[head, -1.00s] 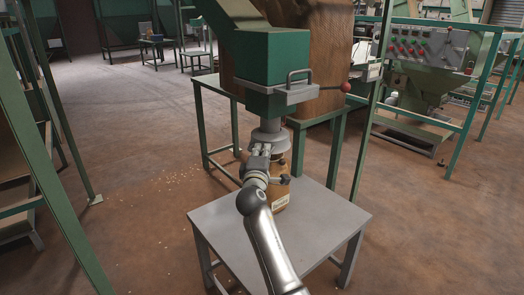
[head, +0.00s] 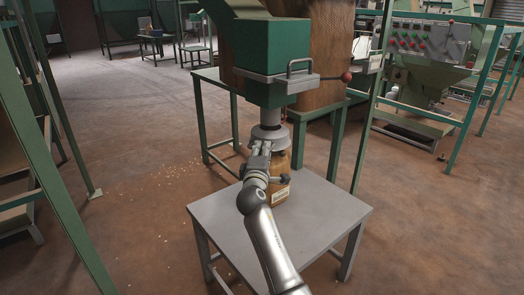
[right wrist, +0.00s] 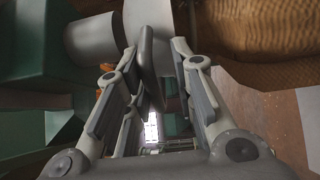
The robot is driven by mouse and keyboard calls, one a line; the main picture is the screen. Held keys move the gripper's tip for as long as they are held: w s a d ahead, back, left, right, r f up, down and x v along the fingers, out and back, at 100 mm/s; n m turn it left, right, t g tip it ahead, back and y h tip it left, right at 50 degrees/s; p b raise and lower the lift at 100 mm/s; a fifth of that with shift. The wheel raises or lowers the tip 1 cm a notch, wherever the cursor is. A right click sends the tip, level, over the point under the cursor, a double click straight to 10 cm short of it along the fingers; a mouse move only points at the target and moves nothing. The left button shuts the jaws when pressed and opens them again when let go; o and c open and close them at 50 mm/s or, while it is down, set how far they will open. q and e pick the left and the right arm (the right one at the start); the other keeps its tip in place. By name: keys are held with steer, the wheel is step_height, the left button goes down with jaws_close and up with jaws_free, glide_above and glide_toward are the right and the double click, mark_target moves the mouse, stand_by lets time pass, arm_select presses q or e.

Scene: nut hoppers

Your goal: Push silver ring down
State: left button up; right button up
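The silver ring (head: 268,136) surrounds the grey spout (head: 270,117) under the green hopper (head: 272,55) in the head view. My right gripper (head: 266,143) is at the ring's near left side. In the right wrist view its two fingers (right wrist: 160,62) stand apart, with a grey rim (right wrist: 148,65), apparently the ring's, between them. The rim lies nearer the left finger, with a gap to the right one. I cannot tell whether it touches. A brown bag (head: 279,190) with a white label is below the ring, partly hidden by my arm. My left gripper is not in view.
A grey table (head: 317,217) stands under the bag, with bare top around it. A lever with a red knob (head: 346,77) juts right from the hopper. Green posts (head: 373,113) stand to the right and left. Small debris lies on the floor at left.

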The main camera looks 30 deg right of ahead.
steer(key=shift+o, duration=0.4)
steer(key=shift+r, duration=0.1)
steer(key=shift+s+a, duration=0.1)
steer(key=shift+a, duration=0.05)
steer(key=v, duration=1.1)
steer(key=shift+s, duration=0.3)
steer(key=shift+a, duration=0.15)
